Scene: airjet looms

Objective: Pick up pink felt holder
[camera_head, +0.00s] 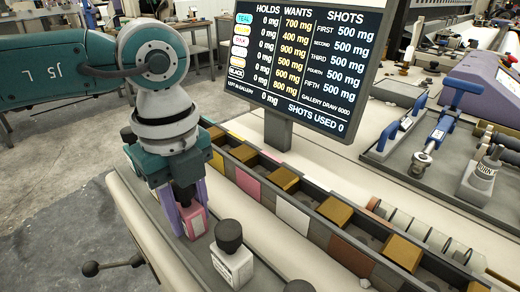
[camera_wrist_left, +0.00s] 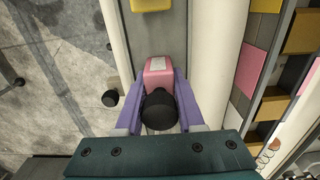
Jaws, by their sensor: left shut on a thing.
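The pink felt holder (camera_head: 195,222) is a small pink block with a pale label and a black knob. It stands in a grey rail along the near edge of the bench. My left gripper (camera_head: 187,210) points down over it, with its two purple fingers shut on its sides. In the left wrist view the pink holder (camera_wrist_left: 159,66) sits between the fingers of the gripper (camera_wrist_left: 160,88), with its black knob towards the palm. I cannot tell whether its base is clear of the rail. My right gripper is not in view.
A white holder (camera_head: 232,264) with a black knob stands close by in the same rail. A yellow one (camera_wrist_left: 151,4) shows at the top of the left wrist view. A row of coloured compartments (camera_head: 293,215) and a score screen (camera_head: 303,62) stand behind. A lever (camera_head: 112,266) sticks out in front.

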